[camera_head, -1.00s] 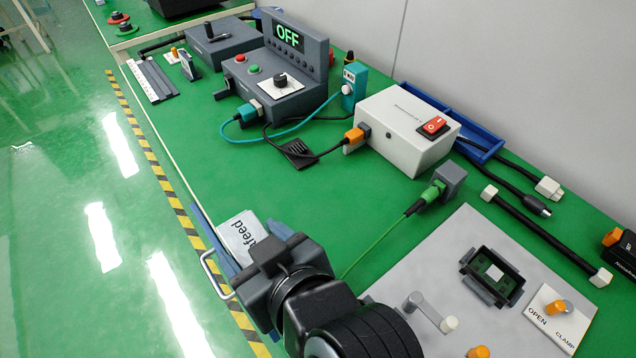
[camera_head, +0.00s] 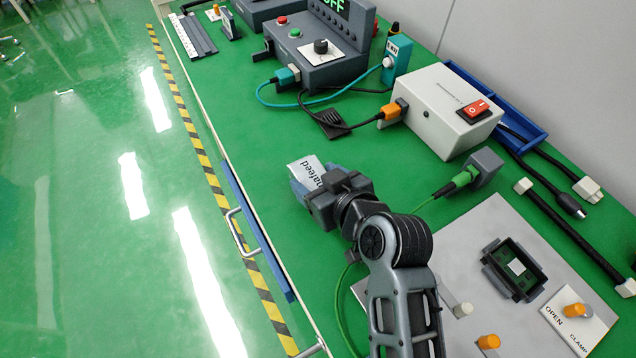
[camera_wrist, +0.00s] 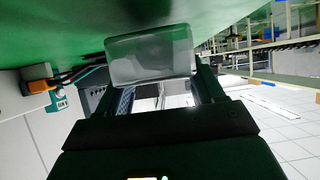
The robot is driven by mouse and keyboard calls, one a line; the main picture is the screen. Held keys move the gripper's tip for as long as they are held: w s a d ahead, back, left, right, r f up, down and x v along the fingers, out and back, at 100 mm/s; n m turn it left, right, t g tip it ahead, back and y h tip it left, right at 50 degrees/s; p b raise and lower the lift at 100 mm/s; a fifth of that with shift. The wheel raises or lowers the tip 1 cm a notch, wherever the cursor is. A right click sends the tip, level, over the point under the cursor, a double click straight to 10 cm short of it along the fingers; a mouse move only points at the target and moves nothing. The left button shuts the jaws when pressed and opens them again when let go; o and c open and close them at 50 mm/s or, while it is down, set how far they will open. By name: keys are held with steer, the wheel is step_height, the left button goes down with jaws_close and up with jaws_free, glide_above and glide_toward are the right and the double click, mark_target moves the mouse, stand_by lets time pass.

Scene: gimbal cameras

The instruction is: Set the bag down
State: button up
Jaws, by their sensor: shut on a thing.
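In the wrist view the bag (camera_wrist: 150,55) shows as a grey, glossy block between my two fingers, close to the green surface. I cannot tell whether its underside touches the table. My gripper hides part of the bag in the head view.
A grey plate with a dark socket (camera_head: 514,269) lies at right. Green table around the bag is clear. A blue drawer front with a handle (camera_head: 240,232) juts from the edge.

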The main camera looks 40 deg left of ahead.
steer(key=shift+f, duration=0.85)
steer(key=shift+f, duration=0.1)
steer(key=o, duration=1)
steer(key=shift+o, duration=0.2)
steer(key=shift+r, duration=0.2)
steer(key=shift+s+d, duration=0.15)
steer(key=shift+d, duration=0.2)
steer(key=v, duration=1.1)
steer(key=shift+d+r, duration=0.1)
steer(key=shift+r, duration=0.05)
